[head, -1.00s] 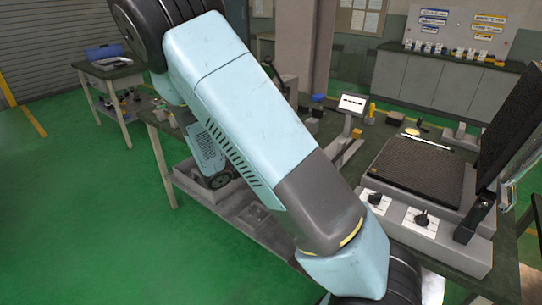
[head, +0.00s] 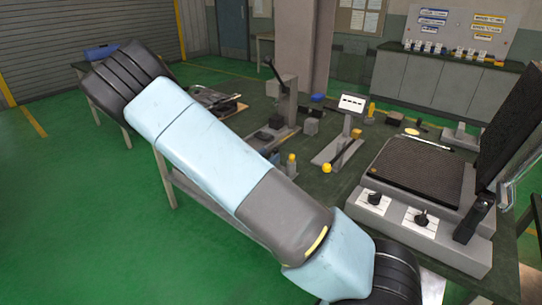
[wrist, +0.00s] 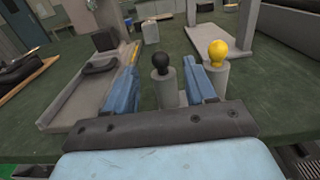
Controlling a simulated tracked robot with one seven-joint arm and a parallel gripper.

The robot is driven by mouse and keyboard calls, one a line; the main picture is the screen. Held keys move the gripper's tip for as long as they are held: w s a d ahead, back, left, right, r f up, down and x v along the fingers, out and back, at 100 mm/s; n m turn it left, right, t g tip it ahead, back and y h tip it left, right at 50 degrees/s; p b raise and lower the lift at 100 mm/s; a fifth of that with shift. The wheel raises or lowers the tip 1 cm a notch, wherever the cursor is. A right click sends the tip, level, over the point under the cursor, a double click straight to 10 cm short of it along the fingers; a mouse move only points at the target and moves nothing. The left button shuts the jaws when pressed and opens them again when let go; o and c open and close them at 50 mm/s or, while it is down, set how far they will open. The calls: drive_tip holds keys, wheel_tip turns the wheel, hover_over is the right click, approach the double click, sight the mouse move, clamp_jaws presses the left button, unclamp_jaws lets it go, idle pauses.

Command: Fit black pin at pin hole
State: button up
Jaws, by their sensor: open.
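In the wrist view the black pin (wrist: 162,65) stands upright, its round black knob above a grey cylinder (wrist: 165,93). My gripper (wrist: 162,72) is open, with one blue finger on each side of the black pin. I cannot tell whether either finger touches it. A yellow-knobbed pin (wrist: 217,52) stands on another grey cylinder just right of the right finger. I cannot make out the pin hole in either view.
A grey fixture (wrist: 98,80) lies close left of my fingers, and another grey stand (wrist: 246,25) rises at the right. In the head view, a machine with a dark plate and raised lid (head: 415,170) occupies the bench's right side.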

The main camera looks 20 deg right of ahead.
sight(274, 151)
drive_tip(key=shift+x, duration=3.25)
drive_tip(key=shift+r, duration=0.15)
clamp_jaws()
